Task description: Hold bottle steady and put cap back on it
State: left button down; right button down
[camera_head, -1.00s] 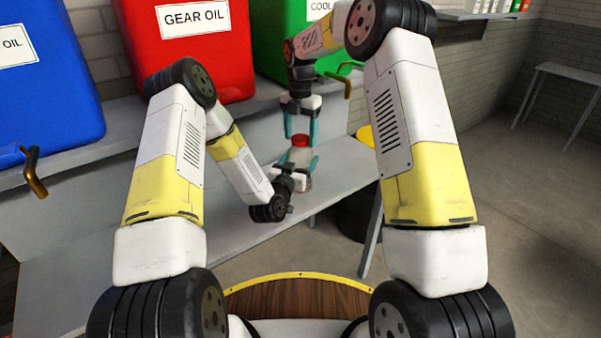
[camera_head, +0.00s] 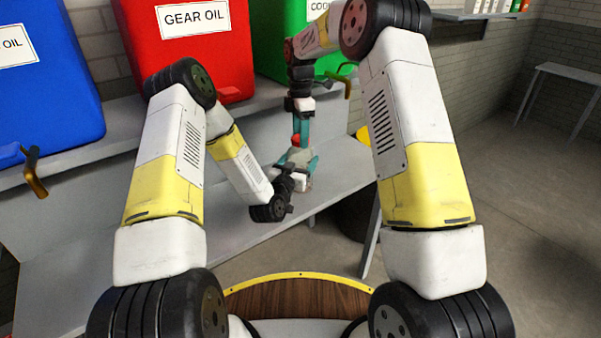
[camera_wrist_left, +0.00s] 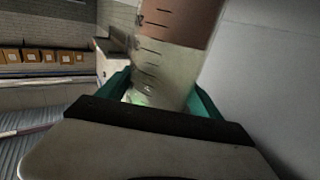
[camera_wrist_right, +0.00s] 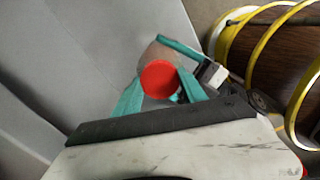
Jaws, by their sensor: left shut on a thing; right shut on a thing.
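The bottle (camera_wrist_left: 168,62) is translucent with dark level marks and a reddish-brown upper part in the left wrist view. It stands above the bench in the head view (camera_head: 299,157). My left gripper (camera_head: 297,166) is shut around its lower body, with a teal finger on each side. The red cap (camera_wrist_right: 158,79) is round and sits between the teal fingers of my right gripper (camera_head: 301,138), which is shut on it from above. The cap is at the bottle's top. The right fingers hide the join, so I cannot tell whether the cap is seated or threaded.
A grey bench (camera_head: 340,165) runs below the grippers. Blue (camera_head: 45,90), red (camera_head: 205,60) and green (camera_head: 275,40) containers stand behind on a ledge, with taps jutting out. A round wooden-topped thing with a yellow rim (camera_head: 300,275) is in front.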

jog(key=m, duration=0.9)
jog(key=shift+m, duration=0.3)
jog(key=m, duration=0.4)
jog(key=shift+m, duration=0.4)
jog(key=m, duration=1.1)
jog(key=shift+m, duration=0.3)
jog(key=m, duration=0.4)
jog(key=shift+m, duration=0.4)
jog(key=m, duration=0.4)
jog(key=shift+f, duration=0.1)
jog(key=c, duration=0.6)
grip_release()
jog(key=shift+c, duration=0.2)
